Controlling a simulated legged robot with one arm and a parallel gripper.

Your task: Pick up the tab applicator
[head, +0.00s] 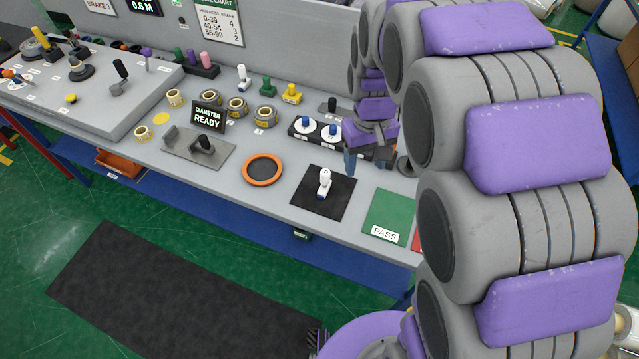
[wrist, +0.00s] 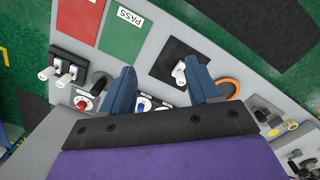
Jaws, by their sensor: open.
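A small white hand tool with a dark blue lower part, which looks like the tab applicator (head: 324,182), stands on a black square mat (head: 335,208) near the bench's front edge. In the wrist view the white tool (wrist: 180,72) shows on the mat (wrist: 168,48), close beside the right fingertip, which partly overlaps the mat. My gripper (head: 371,162) is open and empty above the bench, to the right of and behind the tool. In the wrist view my gripper (wrist: 160,72) has its two blue fingers wide apart, with nothing between them.
An orange ring (head: 262,182) lies left of the mat and a green PASS plate (head: 387,216) lies right. Behind is a black rack (head: 320,143) with white discs and blue knobs. A diameter display (head: 209,118) and yellow rolls (head: 237,106) stand further left. My arm hides the bench's right end.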

